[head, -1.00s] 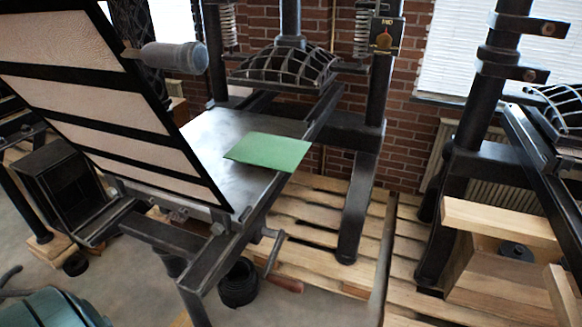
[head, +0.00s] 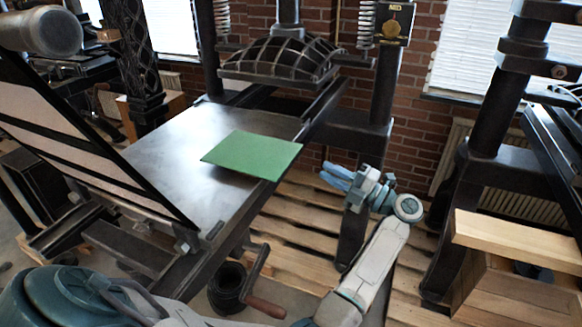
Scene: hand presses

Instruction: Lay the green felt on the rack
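My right gripper is out of view. I cannot make out a rack.
A slatted frame (head: 65,140) is tilted up at the left of the bed. The domed press head (head: 283,60) hangs behind the felt. A crank handle (head: 262,306) sticks out below the bed. A wooden box (head: 515,240) stands at the right.

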